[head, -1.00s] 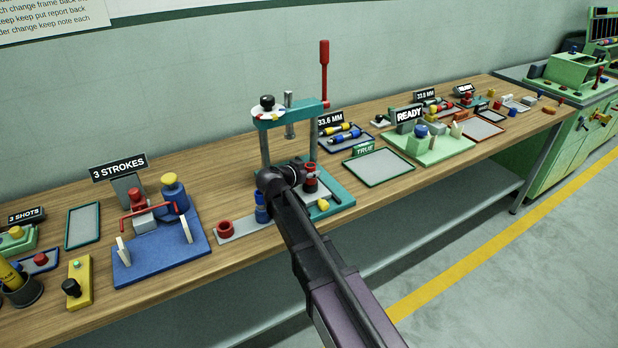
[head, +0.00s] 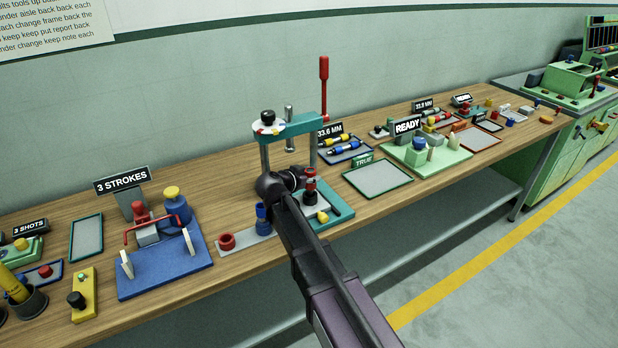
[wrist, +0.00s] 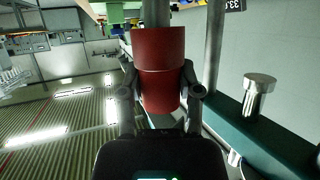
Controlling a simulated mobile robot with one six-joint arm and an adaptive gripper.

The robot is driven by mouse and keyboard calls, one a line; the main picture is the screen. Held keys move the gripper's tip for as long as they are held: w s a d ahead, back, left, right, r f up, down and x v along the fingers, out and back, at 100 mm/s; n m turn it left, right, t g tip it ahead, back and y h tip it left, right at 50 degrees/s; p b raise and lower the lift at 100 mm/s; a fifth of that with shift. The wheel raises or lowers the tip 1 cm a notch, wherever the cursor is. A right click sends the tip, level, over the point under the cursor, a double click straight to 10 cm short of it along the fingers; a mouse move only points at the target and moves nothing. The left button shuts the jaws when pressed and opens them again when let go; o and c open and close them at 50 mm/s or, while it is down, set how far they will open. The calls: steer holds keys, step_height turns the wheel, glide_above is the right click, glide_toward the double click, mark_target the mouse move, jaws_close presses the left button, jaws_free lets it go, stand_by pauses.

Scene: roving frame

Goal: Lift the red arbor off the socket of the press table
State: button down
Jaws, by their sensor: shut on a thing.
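My gripper (head: 308,182) is shut on the red arbor (head: 311,174) and holds it upright above the teal press table (head: 342,207). In the wrist view the red arbor (wrist: 160,65) sits between the two dark fingers (wrist: 160,88); a grey shank extends beyond it towards the picture's top. In the head view the dark socket (head: 310,199) stands on the table under the arbor. A grey part shows between red body and socket; I cannot tell whether its lower end is fully clear.
The press's teal crossbeam (head: 292,125) and posts stand close behind my gripper, with the red lever (head: 324,85) above. A blue piece (head: 263,226) and a red ring (head: 227,241) stand left on a grey strip. An empty green-edged tray (head: 378,178) lies to the right.

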steer(key=s+d+r+p, duration=0.1)
steer(key=s, duration=1.5)
steer(key=shift+d+r, duration=0.4)
